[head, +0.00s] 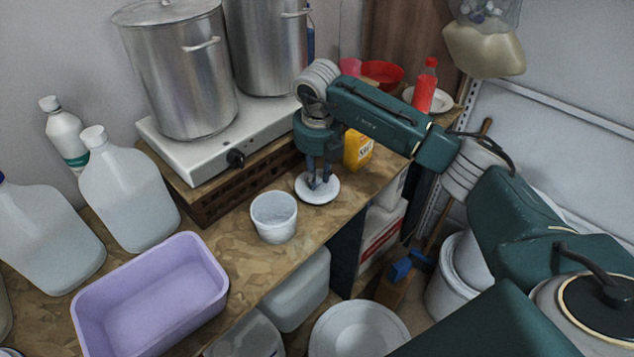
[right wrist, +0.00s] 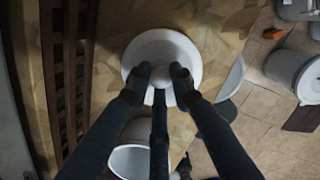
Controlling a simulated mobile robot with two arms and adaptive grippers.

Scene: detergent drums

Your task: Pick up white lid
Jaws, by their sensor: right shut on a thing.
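The white lid (head: 330,194) is a small round disc on the counter, or just above it, to the right of the white tub; I cannot tell whether it touches the surface. My right gripper (head: 318,183) points down over it, with its fingers shut on the lid's middle. In the right wrist view the lid (right wrist: 136,56) shows under the fingertips of my right gripper (right wrist: 162,78), which close around a raised centre. The open white tub (head: 275,219) stands upright on the counter, left of the lid. My left gripper is not in view.
A purple basin (head: 152,297) and clear jugs (head: 127,195) stand on the left of the counter (head: 228,262). A white stove (head: 205,160) with large metal pots is behind. A yellow box (head: 357,150) stands close behind the gripper. Bins are on the floor below the counter's edge.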

